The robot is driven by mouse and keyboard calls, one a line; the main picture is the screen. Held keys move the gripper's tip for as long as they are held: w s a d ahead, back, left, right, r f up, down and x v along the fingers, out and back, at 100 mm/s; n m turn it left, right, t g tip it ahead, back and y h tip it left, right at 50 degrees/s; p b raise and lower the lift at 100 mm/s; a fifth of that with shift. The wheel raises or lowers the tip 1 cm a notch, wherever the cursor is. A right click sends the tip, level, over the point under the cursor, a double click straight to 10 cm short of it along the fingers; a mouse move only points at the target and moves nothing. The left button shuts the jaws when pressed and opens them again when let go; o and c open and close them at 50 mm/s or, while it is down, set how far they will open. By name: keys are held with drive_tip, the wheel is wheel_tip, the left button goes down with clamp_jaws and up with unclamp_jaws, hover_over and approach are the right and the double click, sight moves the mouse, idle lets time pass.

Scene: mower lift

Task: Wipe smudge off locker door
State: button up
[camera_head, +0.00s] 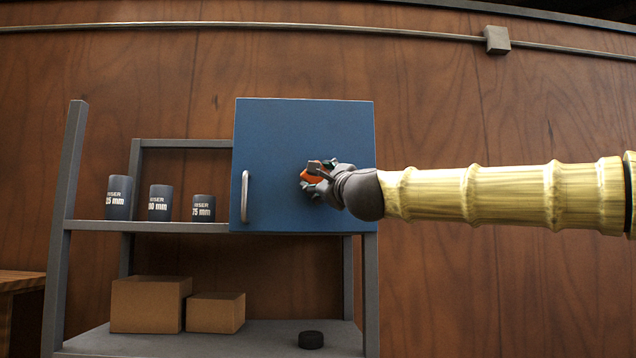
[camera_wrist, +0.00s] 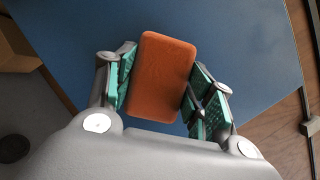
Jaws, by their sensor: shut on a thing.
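The blue locker door (camera_head: 290,130) stands on the grey rack, with a vertical light handle (camera_head: 245,197) at its left edge. My gripper (camera_head: 313,180) is in front of the door, right of its middle. It is shut on an orange block-like pad (camera_head: 309,174). In the wrist view the pad (camera_wrist: 162,74) sits between the green-lined fingers (camera_wrist: 160,85), with the blue door surface (camera_wrist: 235,50) behind it. I cannot tell whether the pad touches the door. No smudge shows on the visible part of the door; my gripper and the pad hide some of it.
Dark cups (camera_head: 159,202) of different heights stand on the upper shelf left of the locker. Two cardboard boxes (camera_head: 150,304) and a black puck (camera_head: 311,340) are on the lower shelf. A wooden wall (camera_head: 480,270) is behind. The space in front of the door's left half is clear.

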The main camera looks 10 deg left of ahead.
drive_tip(key=w+d+b, duration=0.1)
drive_tip(key=w+d, duration=0.1)
drive_tip(key=d, duration=0.4)
drive_tip(key=shift+d, duration=0.35)
idle(0.4)
drive_tip(key=shift+s+a, duration=0.1)
drive_tip(key=shift+s+a+b, duration=0.2)
drive_tip(key=shift+s+a, duration=0.45)
drive_tip(key=shift+a, duration=1.65)
drive_tip(key=shift+s+a+b, duration=0.2)
drive_tip(key=shift+s+a, duration=0.45)
drive_tip(key=shift+a, duration=1.65)
drive_tip(key=shift+s+a+b, duration=0.2)
drive_tip(key=shift+s+a, duration=0.45)
drive_tip(key=shift+a, duration=1.65)
drive_tip(key=shift+s+f, duration=0.1)
drive_tip(key=shift+s, duration=0.05)
drive_tip(key=shift+s+d, duration=0.1)
drive_tip(key=shift+s, duration=0.1)
drive_tip(key=shift+s+d+b, duration=0.25)
drive_tip(key=shift+s+b, duration=0.1)
drive_tip(key=shift+s, duration=0.5)
drive_tip(key=shift+s+d+b, duration=0.25)
drive_tip(key=shift+s+b, duration=0.1)
drive_tip(key=shift+s, duration=0.45)
drive_tip(key=shift+s+d+b, duration=0.25)
drive_tip(key=shift+s+b, duration=0.1)
drive_tip(key=shift+s, duration=0.5)
drive_tip(key=shift+s, duration=0.15)
